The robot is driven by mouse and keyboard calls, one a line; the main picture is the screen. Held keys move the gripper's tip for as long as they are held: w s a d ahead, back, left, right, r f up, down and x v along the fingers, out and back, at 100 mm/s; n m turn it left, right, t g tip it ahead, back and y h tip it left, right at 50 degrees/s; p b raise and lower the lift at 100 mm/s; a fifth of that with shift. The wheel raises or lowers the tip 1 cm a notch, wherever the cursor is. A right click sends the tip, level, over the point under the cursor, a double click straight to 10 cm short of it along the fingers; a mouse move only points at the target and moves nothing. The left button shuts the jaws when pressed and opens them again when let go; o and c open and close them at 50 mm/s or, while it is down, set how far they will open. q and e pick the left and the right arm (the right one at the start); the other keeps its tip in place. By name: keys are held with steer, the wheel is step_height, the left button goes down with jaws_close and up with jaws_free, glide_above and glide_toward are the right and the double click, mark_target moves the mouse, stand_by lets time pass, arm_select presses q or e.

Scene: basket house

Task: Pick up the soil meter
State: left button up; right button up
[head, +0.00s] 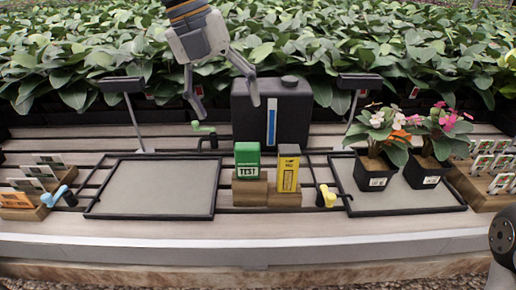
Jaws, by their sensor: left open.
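A yellow upright block with a dark grey top (288,170) stands on a small wooden block at the centre of the table; it may be the soil meter, but its label is too small to read. A green box marked TEST (247,160) stands just left of it on another wooden block. My left gripper (225,108) hangs from the top, fingers spread and pointing down, empty. It is above and left of both, in front of the black tank. My right gripper is out of view; only part of my right arm shows at the right edge.
A black tank (290,110) with a blue strip stands behind the blocks. An empty grey tray (155,187) lies left. A right tray (420,203) holds two flowering pots (377,171). Blue (60,195) and yellow (326,196) valve handles flank the middle. Card racks stand at both ends.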

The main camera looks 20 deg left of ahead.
mark_target(244, 145)
arm_select(q)
steer(key=x, duration=1.1)
steer(key=shift+s, duration=0.1)
steer(key=c, duration=1.3)
